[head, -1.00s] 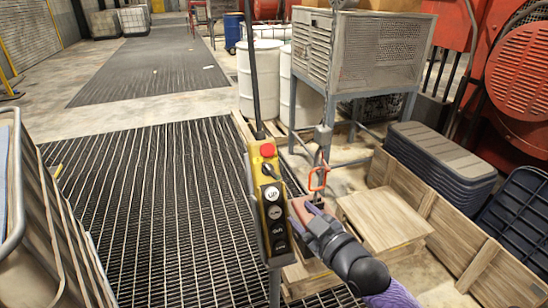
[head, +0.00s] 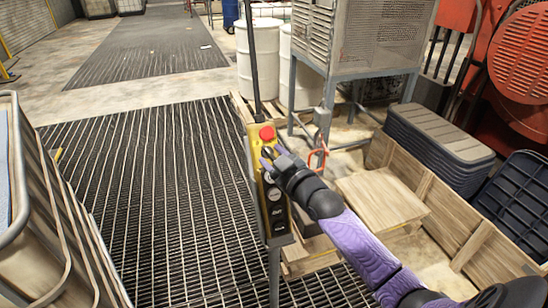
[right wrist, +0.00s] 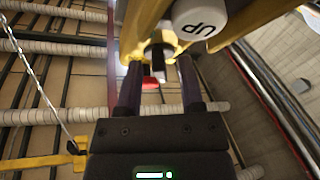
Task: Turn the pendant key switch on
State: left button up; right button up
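The yellow pendant (head: 252,135) stands upright on a post, with a red button (head: 267,133) at its top and round buttons below. My right gripper (head: 268,161) is at the pendant's upper face, just below the red button, and covers part of it. In the right wrist view, the dark key switch (right wrist: 158,58) lies between the two fingers of my right gripper (right wrist: 159,82). The fingers are apart, with gaps visible beside the switch. The white UP button (right wrist: 200,22) is close by and looks upside down. My left gripper is out of view.
An orange hook (head: 317,158) hangs close to my right arm. A wooden crate (head: 475,243) and stacked dark bins (head: 440,135) are at right. A metal cabinet (head: 370,40) stands behind. Open grating lies left of the pendant.

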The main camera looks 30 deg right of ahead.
grip_shut()
jog(key=shift+a+r+m+h+p, duration=0.1)
jog(key=shift+m+h+p, duration=0.6)
jog(key=shift+m, duration=0.5)
jog(key=m+h+p, duration=0.2)
jog(key=m, duration=0.3)
jog(key=shift+a, duration=0.2)
jog(key=m+h+p, duration=0.1)
jog(key=m, duration=0.1)
jog(key=m+g+h+p, duration=0.1)
jog(key=m+h, duration=0.1)
jog(key=m, duration=0.1)
jog(key=shift+w+a+m+p, duration=0.1)
jog(key=shift+a+m+p, duration=0.05)
jog(key=shift+m+p, duration=0.2)
jog(key=shift+m+g+h+p, duration=0.6)
jog(key=shift+m+h, duration=0.3)
jog(key=shift+m, duration=0.55)
